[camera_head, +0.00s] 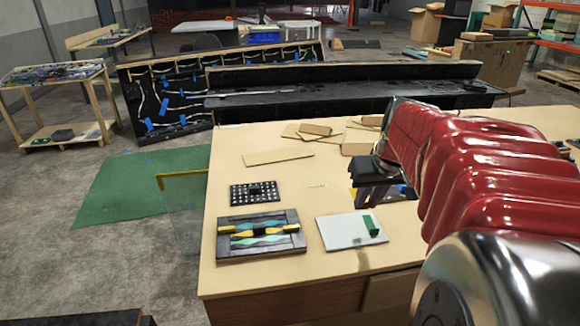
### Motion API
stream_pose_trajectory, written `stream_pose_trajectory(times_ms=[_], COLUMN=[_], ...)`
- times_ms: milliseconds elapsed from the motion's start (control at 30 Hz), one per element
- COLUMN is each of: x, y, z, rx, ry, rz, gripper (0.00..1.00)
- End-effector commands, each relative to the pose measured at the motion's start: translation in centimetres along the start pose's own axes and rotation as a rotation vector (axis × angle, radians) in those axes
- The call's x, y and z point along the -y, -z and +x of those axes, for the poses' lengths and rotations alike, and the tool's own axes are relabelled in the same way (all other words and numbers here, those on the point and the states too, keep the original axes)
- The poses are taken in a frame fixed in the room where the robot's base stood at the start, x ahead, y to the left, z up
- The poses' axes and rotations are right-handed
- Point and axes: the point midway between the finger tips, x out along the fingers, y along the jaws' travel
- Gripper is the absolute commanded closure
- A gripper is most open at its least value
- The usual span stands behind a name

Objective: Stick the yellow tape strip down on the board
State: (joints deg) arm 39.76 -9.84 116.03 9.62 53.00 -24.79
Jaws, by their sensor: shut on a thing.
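A dark-framed board (285,246) with wavy teal, blue and yellow bands lies flat near the front left of the wooden table. Yellow pieces (290,228) show across its middle, on both sides of a small black block (259,233). I cannot tell whether one of these is the tape strip. My gripper (368,200) is to the right of and beyond the board, pointing down. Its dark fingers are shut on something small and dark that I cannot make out. A glossy dark panel (400,192) shows beside and behind the fingers.
A white plate (340,232) with a green block (371,226) lies right of the board. A black dotted plate (254,191) lies behind it. Wood offcuts (278,157) lie farther back. A clear panel with a yellow top edge (182,174) stands at the table's left side.

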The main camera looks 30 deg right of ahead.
Motion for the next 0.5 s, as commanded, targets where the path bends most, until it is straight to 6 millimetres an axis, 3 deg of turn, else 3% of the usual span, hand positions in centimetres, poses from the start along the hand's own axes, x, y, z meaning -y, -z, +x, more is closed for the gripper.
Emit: stream_pose_trajectory(times_ms=[500], x=[0.0], y=[0.9], z=[-2.2], rx=[0.000], ry=[0.000], rz=[-0.001], gripper=[1.00])
